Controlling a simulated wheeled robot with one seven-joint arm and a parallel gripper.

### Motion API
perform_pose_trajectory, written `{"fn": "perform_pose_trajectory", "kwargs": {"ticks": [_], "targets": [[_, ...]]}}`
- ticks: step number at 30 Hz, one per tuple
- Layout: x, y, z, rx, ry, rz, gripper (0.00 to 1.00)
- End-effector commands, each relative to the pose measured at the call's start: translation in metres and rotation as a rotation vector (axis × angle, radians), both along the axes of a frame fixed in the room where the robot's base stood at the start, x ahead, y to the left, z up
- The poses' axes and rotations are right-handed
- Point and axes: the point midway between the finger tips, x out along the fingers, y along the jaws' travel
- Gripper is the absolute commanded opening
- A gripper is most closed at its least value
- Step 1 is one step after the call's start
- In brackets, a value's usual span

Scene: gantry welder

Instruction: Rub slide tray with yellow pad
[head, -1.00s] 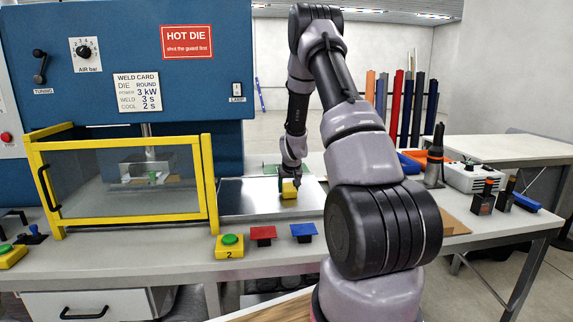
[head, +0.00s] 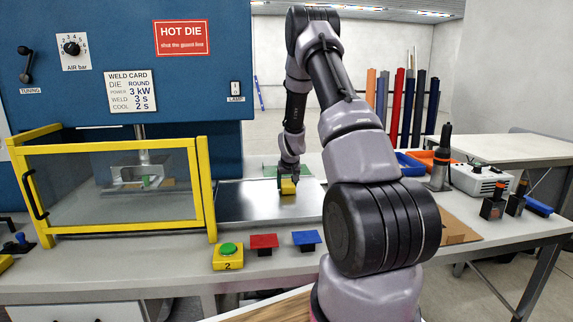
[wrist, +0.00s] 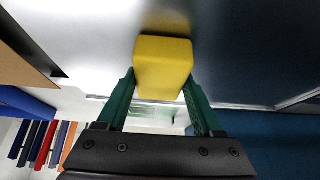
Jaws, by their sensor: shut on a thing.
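The yellow pad (head: 288,187) is a small block held in my gripper (head: 287,176). In the wrist view the pad (wrist: 163,66) sits between the two green fingers of my gripper (wrist: 160,95), which are shut on it. The slide tray (head: 243,203) is a flat, shiny metal plate on the bench, right of the yellow-framed guard. The pad is at the tray's right part, low over it or touching it; I cannot tell which. The bare metal of the tray (wrist: 245,50) fills much of the wrist view.
The yellow-framed guard (head: 110,146) stands left of the tray. A yellow box with a green button (head: 228,257), a red block (head: 264,242) and a blue block (head: 306,238) line the front edge. A blue bin (head: 410,164) and dark tools stand at the right.

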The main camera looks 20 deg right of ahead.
Motion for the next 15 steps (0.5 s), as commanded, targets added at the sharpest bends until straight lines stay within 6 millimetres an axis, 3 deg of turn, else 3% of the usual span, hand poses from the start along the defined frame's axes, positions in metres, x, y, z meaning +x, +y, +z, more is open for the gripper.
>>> {"fn": "perform_pose_trajectory", "kwargs": {"ticks": [4,15], "targets": [[0.003,-0.002,0.021,-0.003,-0.008,0.001,0.16],[0.003,-0.008,0.051,-0.002,-0.005,0.000,0.16]]}}
